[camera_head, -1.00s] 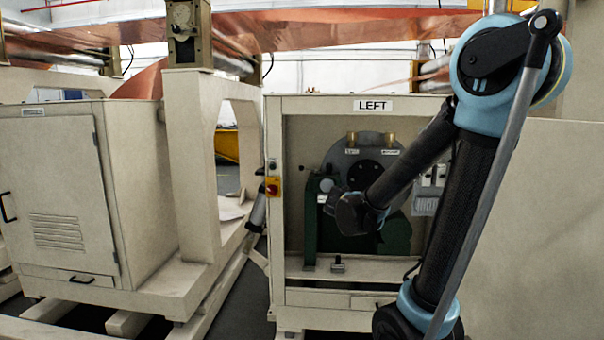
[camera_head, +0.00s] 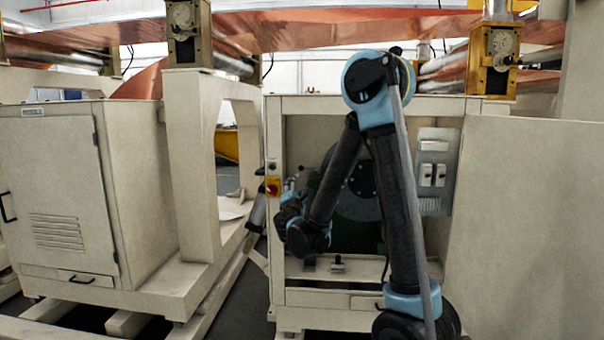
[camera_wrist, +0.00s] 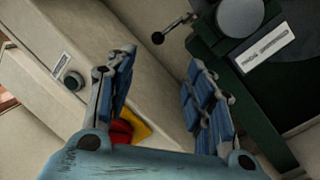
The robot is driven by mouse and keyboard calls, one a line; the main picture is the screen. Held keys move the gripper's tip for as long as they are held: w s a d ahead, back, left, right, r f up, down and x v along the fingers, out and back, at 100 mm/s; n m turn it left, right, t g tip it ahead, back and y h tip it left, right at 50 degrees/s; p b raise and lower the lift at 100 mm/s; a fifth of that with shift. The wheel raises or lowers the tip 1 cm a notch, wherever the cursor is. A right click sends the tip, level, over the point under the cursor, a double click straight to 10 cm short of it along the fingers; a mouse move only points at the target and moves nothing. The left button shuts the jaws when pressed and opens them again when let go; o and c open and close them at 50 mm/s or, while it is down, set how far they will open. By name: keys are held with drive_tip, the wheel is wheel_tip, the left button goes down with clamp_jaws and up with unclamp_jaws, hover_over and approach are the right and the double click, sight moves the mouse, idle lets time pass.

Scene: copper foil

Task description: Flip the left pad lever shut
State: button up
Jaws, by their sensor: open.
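In the wrist view, a thin lever with a black ball knob (camera_wrist: 158,38) sticks out from a dark green block (camera_wrist: 209,45) with a round grey cap (camera_wrist: 240,15). I take this as the left pad lever. My gripper (camera_wrist: 157,62) is open and empty. The knob shows just beyond the gap between the fingertips; I cannot tell the depth between them. In the head view, my gripper (camera_head: 289,203) is at the left side of the opening in the cabinet marked LEFT earlier, partly hidden by my arm. The lever cannot be made out there.
A red switch on yellow (camera_head: 272,186) sits on the cabinet's left post; its red and yellow (camera_wrist: 122,130) show between the fingers in the wrist view. A round black button (camera_wrist: 73,81) is on the post. A white label plate (camera_wrist: 265,50) is on the green block.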

sight(302, 167)
drive_tip(key=x, duration=1.6)
drive_tip(key=shift+w+r, duration=0.1)
drive_tip(key=shift+w, duration=0.15)
